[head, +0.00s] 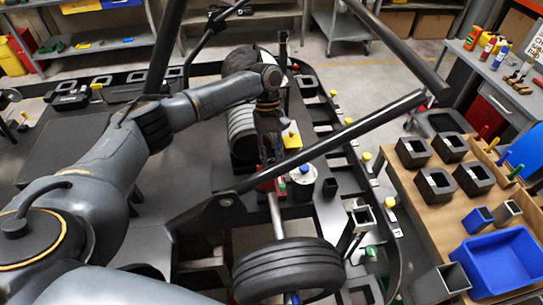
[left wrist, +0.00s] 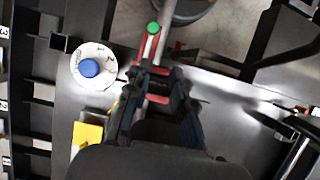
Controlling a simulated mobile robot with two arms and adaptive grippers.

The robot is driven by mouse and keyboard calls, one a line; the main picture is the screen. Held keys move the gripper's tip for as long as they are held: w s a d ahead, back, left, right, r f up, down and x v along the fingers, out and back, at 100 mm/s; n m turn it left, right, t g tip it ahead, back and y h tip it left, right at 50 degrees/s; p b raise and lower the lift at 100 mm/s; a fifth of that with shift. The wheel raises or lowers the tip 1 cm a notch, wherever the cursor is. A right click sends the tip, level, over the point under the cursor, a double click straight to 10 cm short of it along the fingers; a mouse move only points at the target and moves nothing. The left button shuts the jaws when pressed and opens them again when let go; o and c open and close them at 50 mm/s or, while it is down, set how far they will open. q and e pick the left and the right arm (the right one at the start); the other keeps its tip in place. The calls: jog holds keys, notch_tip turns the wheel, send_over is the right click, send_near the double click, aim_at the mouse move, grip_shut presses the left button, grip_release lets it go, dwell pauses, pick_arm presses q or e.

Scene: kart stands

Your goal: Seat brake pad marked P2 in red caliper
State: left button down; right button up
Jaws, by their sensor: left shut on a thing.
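My left gripper (head: 270,152) reaches in from the left and points down over the kart, just above the red caliper (head: 266,186). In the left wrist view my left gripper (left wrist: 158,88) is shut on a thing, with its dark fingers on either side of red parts. The held thing is mostly hidden between the fingers, and I cannot read a P2 mark on it. The red caliper (left wrist: 149,47) shows just beyond the fingertips. I cannot tell whether the held thing touches it. My right gripper is not in view.
A white dial with a blue knob (left wrist: 90,67) stands beside the caliper; it also shows in the head view (head: 304,170). A yellow block (head: 291,136) is close to the gripper. Dark frame tubes cross above the kart. A bench with a blue bin (head: 500,262) stands at right.

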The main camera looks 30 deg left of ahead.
aim_at(271, 162)
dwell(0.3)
pick_arm(q)
jog(key=shift+f+b, duration=1.05)
jog(key=shift+f, duration=1.65)
jog(key=shift+r, duration=0.15)
jog(key=shift+r+p, duration=1.15)
jog(key=shift+p, duration=0.05)
jog(key=shift+r, duration=1.1)
jog(key=shift+f+b, duration=0.95)
jog(key=shift+f, duration=1.45)
